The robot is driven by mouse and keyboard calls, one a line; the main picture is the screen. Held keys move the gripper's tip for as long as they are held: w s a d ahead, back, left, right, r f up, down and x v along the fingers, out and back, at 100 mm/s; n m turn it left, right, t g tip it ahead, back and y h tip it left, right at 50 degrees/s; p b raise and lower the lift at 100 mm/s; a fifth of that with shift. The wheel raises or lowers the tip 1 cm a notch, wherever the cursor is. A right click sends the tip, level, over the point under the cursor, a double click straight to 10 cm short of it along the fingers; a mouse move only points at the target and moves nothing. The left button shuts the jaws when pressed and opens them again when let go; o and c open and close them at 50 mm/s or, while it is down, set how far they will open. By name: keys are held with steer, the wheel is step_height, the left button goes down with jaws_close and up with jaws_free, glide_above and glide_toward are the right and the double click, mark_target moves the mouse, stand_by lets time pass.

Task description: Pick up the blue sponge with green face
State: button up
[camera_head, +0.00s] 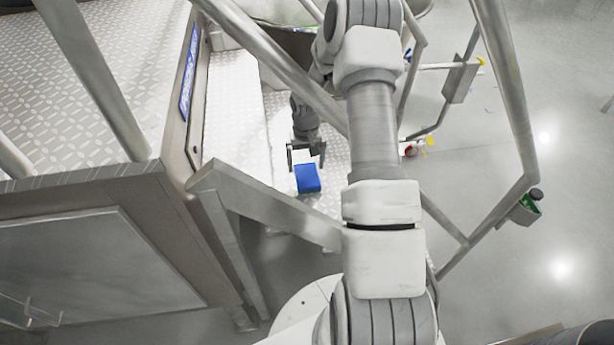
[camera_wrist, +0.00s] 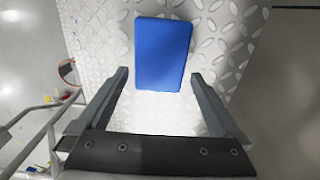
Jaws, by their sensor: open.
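The blue sponge (camera_head: 308,178) lies on a metal tread-plate step (camera_head: 240,100) in the head view. In the wrist view the sponge (camera_wrist: 162,54) shows its plain blue side at the upper middle. A thin green edge shows at its side in the head view; most of the green face is hidden. My gripper (camera_head: 306,148) is just beyond the sponge in the head view. In the wrist view my gripper (camera_wrist: 158,75) is open, with one finger to each side of the sponge's near end. Nothing is between the fingers but bare plate and perhaps that end; I cannot tell whether they touch it.
Metal rails (camera_head: 270,60) cross beside my arm, and a diagonal frame bar (camera_head: 260,205) runs close to the sponge. A curved handrail (camera_head: 515,100) stands on the right, with a green-filled holder (camera_head: 524,208). The grey floor (camera_head: 570,170) at the right is mostly clear.

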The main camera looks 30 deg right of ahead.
steer(key=shift+f, duration=1.35)
steer(key=c, duration=1.2)
steer(key=shift+r, duration=0.1)
